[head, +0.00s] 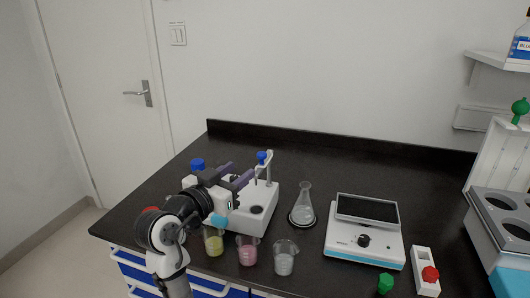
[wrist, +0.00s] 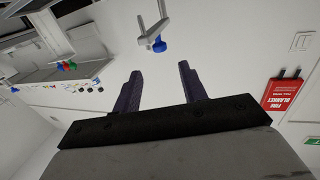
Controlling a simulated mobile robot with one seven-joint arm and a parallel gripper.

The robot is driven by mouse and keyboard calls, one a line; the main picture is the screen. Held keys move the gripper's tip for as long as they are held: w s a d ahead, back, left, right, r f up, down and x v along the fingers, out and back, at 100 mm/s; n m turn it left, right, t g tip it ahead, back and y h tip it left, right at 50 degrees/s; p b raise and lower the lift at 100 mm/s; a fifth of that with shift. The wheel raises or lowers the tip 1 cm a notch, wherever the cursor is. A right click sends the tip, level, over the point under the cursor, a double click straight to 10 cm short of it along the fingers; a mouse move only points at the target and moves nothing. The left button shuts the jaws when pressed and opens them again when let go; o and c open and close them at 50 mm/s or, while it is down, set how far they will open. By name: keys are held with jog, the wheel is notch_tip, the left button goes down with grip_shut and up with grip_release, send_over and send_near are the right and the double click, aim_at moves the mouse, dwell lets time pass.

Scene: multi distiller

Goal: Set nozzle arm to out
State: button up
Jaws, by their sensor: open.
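A white dispenser (head: 257,212) stands on the dark bench. Its white nozzle arm (head: 269,170) with a blue knob (head: 262,157) rises at the top. In the wrist view the nozzle arm (wrist: 145,27) and blue knob (wrist: 159,45) lie ahead of the fingertips, slightly toward the left finger. My gripper (head: 241,171) has dark purple fingers spread apart, with nothing between them. It also shows open in the wrist view (wrist: 160,70), apart from the knob. My gripper and arm hide part of the dispenser's left side.
Beakers with yellow (head: 213,245), pink (head: 247,253) and greyish (head: 284,263) contents stand along the front edge. A conical flask (head: 303,210) and a white instrument (head: 364,246) stand to the right. A blue-capped bottle (head: 197,165) is behind my arm. The bench's back is clear.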

aim_at(259, 156)
jog(key=p+x, duration=0.2)
jog(key=x, duration=0.8)
jog(key=shift+w+d+r+p, duration=0.1)
jog(key=shift+w+d+p, duration=0.1)
jog(key=shift+w+p, duration=0.2)
grip_shut()
